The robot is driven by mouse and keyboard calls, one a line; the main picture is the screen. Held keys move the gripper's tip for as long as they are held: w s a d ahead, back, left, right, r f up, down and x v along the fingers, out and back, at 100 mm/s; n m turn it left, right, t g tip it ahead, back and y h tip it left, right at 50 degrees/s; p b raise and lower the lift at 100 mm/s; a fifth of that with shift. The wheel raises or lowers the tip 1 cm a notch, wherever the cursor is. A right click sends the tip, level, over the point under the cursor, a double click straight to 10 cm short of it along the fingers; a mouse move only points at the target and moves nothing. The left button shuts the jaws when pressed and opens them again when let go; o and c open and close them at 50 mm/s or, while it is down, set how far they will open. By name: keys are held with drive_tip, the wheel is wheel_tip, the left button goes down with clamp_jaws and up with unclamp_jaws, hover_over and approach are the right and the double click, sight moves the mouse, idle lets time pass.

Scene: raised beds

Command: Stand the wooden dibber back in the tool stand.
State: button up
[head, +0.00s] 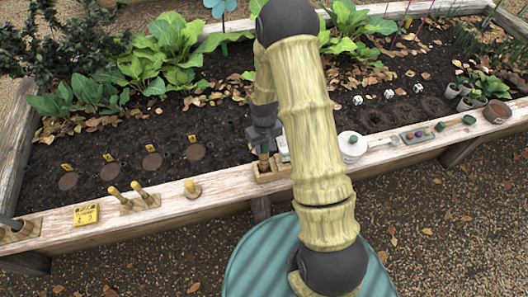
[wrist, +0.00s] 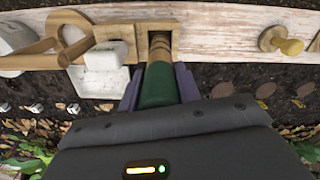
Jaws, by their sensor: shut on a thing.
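The wooden dibber (wrist: 158,84) has a green handle and a bare wooden lower part with darker rings. My gripper (wrist: 158,88) is shut on its green handle, one finger on each side. The tool stand (wrist: 174,24) is a pale wooden block with a square opening. The dibber's lower end shows at that opening; how deep it reaches is unclear. In the head view my gripper (head: 264,145) is over the stand (head: 266,177) on the bed's front ledge, with the dibber (head: 263,164) pointing down, roughly upright. My arm hides part of the ledge to the right.
A white object (wrist: 106,58) stands close beside the stand.

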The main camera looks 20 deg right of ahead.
drive_tip(key=shift+f+b, duration=0.3)
drive_tip(key=shift+f, duration=1.65)
drive_tip(key=o, duration=1.1)
wheel_tip(320, 180, up, 12)
drive_tip(key=shift+r+p, duration=0.2)
drive_tip(key=shift+p, duration=1.05)
